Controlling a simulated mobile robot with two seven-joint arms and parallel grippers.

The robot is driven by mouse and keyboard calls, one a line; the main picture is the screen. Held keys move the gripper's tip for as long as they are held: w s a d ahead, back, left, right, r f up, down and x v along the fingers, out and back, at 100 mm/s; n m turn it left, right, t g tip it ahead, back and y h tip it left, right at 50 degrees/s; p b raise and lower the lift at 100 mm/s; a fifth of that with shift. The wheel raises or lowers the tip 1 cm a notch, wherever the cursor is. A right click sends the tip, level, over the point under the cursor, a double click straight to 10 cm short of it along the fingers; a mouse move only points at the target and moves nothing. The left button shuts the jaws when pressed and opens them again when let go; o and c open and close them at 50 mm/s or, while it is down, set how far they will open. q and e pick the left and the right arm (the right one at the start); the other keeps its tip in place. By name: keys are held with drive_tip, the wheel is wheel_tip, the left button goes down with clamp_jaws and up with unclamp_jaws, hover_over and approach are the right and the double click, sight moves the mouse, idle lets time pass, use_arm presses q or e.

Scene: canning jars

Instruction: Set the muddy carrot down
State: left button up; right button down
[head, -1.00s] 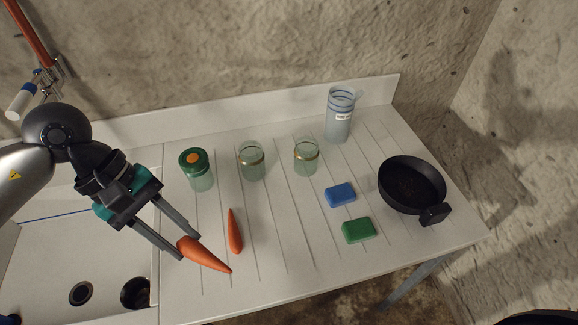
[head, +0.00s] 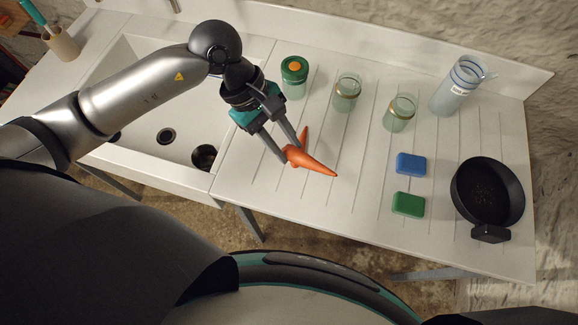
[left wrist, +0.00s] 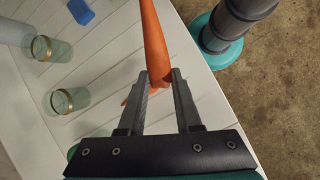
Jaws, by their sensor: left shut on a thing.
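My left gripper (head: 291,153) is shut on an orange carrot (head: 314,163). The carrot points away to the lower right in the head view, low over or on the white drainboard; I cannot tell whether it touches. No mud is clear on it. The left wrist view shows this carrot (left wrist: 153,38) between the fingertips (left wrist: 159,80). A second orange carrot (head: 304,134) lies just behind it, mostly hidden by the held carrot and the fingers. My right gripper is not in view.
The drainboard (head: 345,190) has free room to the right. A green-lidded jar (head: 294,78), two open jars (head: 346,93) (head: 399,114), a pitcher (head: 458,86), a blue sponge (head: 411,164), a green sponge (head: 408,204) and a black pan (head: 487,193) stand there. The sink (head: 150,105) is left.

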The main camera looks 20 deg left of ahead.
sight(293, 182)
use_arm(q)
wheel_tip(293, 182, down, 13)
drive_tip(key=shift+f, duration=0.1)
idle(0.3)
drive_tip(key=shift+f+b, duration=0.1)
drive_tip(key=shift+b, duration=0.2)
drive_tip(key=o, duration=0.5)
drive_tip(key=shift+f, duration=0.1)
drive_tip(key=shift+o, duration=0.9)
drive_tip(key=shift+a+r, duration=0.1)
drive_tip(key=shift+r, duration=0.3)
drive_tip(key=v, duration=1.1)
drive_tip(key=shift+a+r, duration=0.15)
drive_tip(key=shift+r, duration=0.15)
